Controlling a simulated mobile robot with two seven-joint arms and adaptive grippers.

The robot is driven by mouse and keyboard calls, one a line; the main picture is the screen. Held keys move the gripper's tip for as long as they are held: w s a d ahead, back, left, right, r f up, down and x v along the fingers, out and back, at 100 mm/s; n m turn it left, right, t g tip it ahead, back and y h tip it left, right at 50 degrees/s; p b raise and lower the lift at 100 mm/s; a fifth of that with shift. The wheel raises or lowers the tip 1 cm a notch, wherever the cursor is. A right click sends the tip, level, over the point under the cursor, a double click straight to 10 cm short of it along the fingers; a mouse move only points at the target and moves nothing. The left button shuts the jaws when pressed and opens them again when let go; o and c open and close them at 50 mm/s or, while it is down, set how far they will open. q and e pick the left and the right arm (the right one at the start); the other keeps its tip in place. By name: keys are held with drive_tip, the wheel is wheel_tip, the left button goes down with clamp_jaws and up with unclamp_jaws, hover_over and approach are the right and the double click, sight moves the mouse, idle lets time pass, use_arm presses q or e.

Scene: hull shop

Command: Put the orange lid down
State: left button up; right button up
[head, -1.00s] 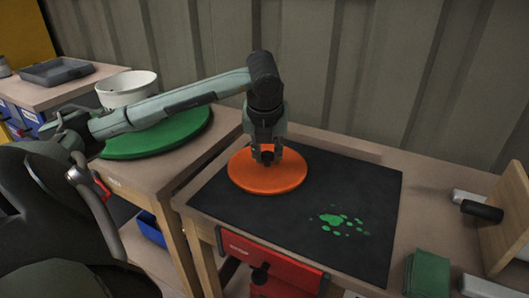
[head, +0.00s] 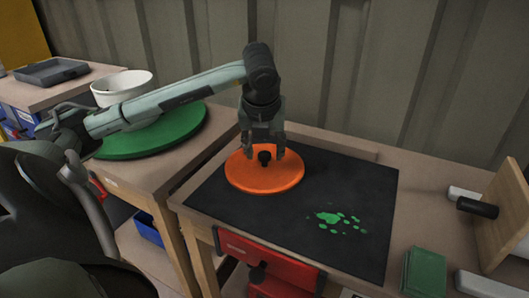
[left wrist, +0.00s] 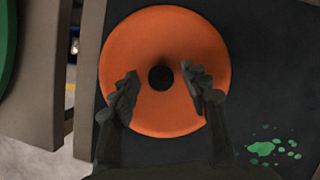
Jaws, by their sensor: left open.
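The orange lid (head: 262,176) lies flat on the black mat (head: 355,185), towards its left side. A dark round knob stands up at its centre. My left gripper (head: 262,150) is open just above the lid, with a finger on each side of the knob and a gap to it. In the left wrist view the lid (left wrist: 165,110) fills the middle, and the open fingers of the left gripper (left wrist: 163,92) hang over it, apart from the knob. My right gripper is not in view.
Green paint spots (head: 340,220) mark the mat right of the lid. A green disc (head: 150,140) and a white bowl (head: 122,88) are on the left table. A wooden board (head: 505,220), a dark cylinder (head: 478,208) and a green block (head: 424,270) are at right. Red drawers (head: 265,262) sit below.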

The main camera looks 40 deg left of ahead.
use_arm(q)
drive_tip(key=p+v, duration=0.1)
drive_tip(key=v, duration=0.9)
drive_tip(key=shift+r+p, duration=0.25)
drive_tip(key=shift+p, duration=0.1)
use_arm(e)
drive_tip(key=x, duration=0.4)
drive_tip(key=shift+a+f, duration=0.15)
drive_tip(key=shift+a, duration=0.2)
use_arm(q)
drive_tip(key=shift+s+d, duration=0.1)
drive_tip(key=shift+s, duration=0.1)
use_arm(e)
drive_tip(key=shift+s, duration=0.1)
